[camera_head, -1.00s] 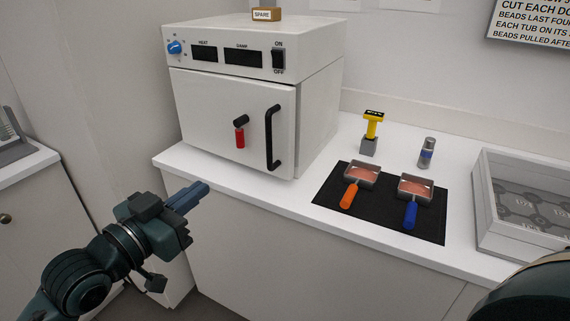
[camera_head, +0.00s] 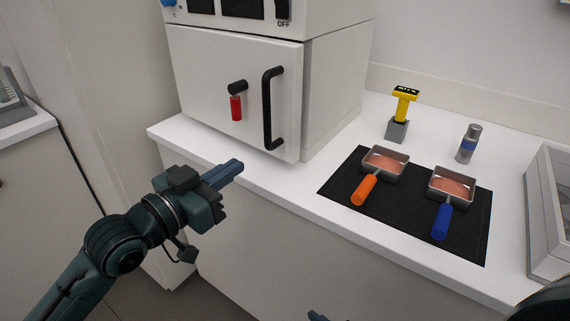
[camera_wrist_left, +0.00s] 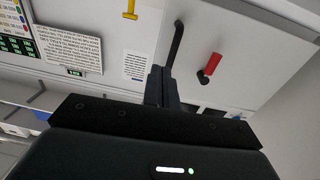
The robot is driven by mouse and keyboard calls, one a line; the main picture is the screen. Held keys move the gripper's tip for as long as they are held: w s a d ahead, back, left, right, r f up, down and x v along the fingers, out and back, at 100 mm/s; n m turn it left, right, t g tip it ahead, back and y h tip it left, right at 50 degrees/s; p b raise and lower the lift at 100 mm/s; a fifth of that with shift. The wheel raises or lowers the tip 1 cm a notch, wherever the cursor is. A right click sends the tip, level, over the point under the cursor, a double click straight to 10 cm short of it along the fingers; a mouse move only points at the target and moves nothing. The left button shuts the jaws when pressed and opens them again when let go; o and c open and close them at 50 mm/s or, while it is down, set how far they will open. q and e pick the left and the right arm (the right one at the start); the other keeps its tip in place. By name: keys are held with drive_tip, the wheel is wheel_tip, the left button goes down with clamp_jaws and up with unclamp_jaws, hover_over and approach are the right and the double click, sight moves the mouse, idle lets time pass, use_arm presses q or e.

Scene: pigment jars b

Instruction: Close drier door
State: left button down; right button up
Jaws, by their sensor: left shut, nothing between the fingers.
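The drier (camera_head: 335,85) is a white box on the counter. Its front door (camera_head: 205,75) looks flush or nearly flush with the body; I cannot tell whether a small gap is left. The door has a black vertical handle (camera_head: 268,108) and a red-tipped lever (camera_head: 236,106). My left gripper (camera_head: 238,166) is shut and empty, in front of and below the door, apart from the handle. In the left wrist view the handle (camera_wrist_left: 175,45) shows just beyond the fingers (camera_wrist_left: 160,85). A blue tip (camera_head: 318,316), probably of my right gripper, shows at the bottom edge.
A black mat (camera_head: 410,215) holds an orange-handled pan (camera_head: 365,188) and a blue-handled pan (camera_head: 442,218). A yellow-handled stamp (camera_head: 402,108) and a small metal jar (camera_head: 468,145) stand behind it. A grey-rimmed case (camera_head: 540,220) is at right. The counter's front strip is clear.

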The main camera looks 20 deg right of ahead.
use_arm(q)
wheel_tip(320, 180, down, 2)
approach(293, 137)
drive_tip(key=x, duration=0.6)
drive_tip(key=shift+w+d, duration=0.3)
idle(0.4)
